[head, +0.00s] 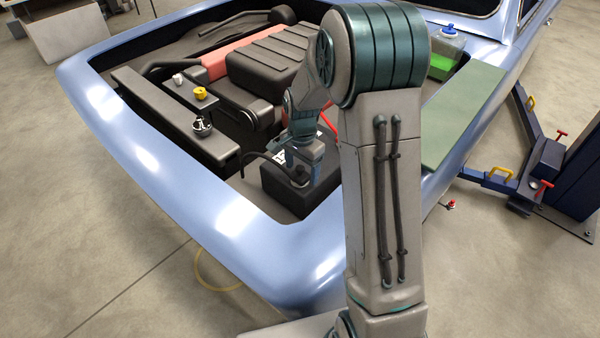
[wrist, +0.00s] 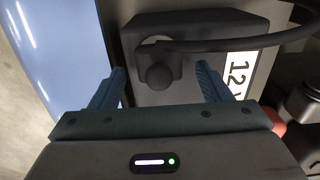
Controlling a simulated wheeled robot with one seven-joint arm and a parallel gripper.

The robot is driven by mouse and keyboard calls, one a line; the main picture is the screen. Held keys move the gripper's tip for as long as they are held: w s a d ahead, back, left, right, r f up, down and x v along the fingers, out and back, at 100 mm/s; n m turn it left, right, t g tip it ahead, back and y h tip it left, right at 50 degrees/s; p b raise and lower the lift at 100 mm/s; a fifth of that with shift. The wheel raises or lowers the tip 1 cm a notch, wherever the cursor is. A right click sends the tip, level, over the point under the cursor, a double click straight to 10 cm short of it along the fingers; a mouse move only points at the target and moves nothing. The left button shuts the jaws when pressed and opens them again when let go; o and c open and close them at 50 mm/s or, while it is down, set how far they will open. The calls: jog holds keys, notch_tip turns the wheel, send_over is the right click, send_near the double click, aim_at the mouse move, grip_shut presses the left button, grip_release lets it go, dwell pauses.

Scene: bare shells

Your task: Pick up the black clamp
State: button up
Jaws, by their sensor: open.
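The black clamp (wrist: 150,57) is a dark block with a rounded knob and a black cable running off to the right in the wrist view. It sits on the black battery (head: 275,192), whose white label (wrist: 237,62) shows part of a number. In the head view the clamp (head: 299,180) is small and partly covered by my gripper (head: 303,172). My gripper (wrist: 160,70) is open and empty, with one finger on each side of the clamp's knob. Gaps show between the fingers and the knob. Whether the fingertips are level with it I cannot tell.
The battery lies in a car's engine bay, close to the blue body rim (head: 235,215). A dark engine cover (head: 268,60), a red cable (head: 329,121) and a ledge with small caps (head: 165,110) surround it. A green panel (head: 465,115) lies along the right fender.

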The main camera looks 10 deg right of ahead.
jog(key=shift+f, duration=0.35)
jog(key=c, duration=1.2)
jog(key=shift+o, duration=0.2)
jog(key=shift+r, duration=0.15)
